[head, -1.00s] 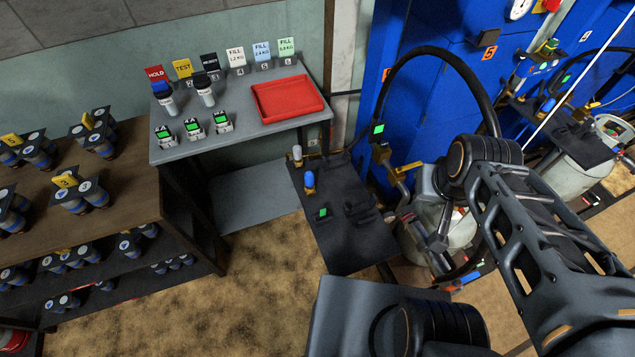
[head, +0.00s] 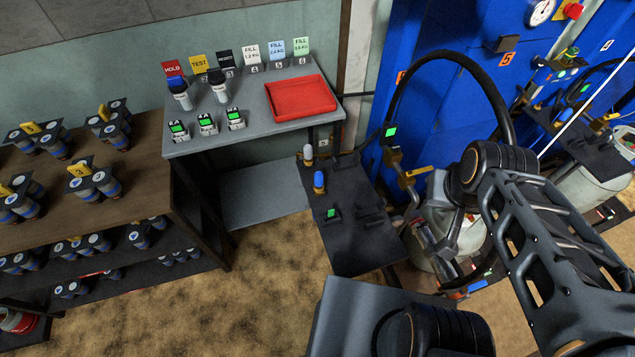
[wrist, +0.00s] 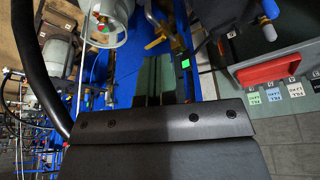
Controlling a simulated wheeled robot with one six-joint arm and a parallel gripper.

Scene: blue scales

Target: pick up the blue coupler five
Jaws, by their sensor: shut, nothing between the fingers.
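The blue coupler (head: 319,181) stands upright on the dark bench in front of the blue cabinet marked 5 in the head view. It also shows at the top right edge of the wrist view (wrist: 270,9), partly cut off. My gripper (wrist: 158,76) is shut and empty in the wrist view, its fingers together. It is apart from the coupler, which lies off to the right of the fingers there. In the head view my arm is to the right of the bench, and the fingertips are hard to make out.
A pale-topped coupler (head: 308,155) stands close behind the blue one. A black hose (head: 450,58) arches beside my arm. A grey table with a red tray (head: 301,98) stands behind the bench.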

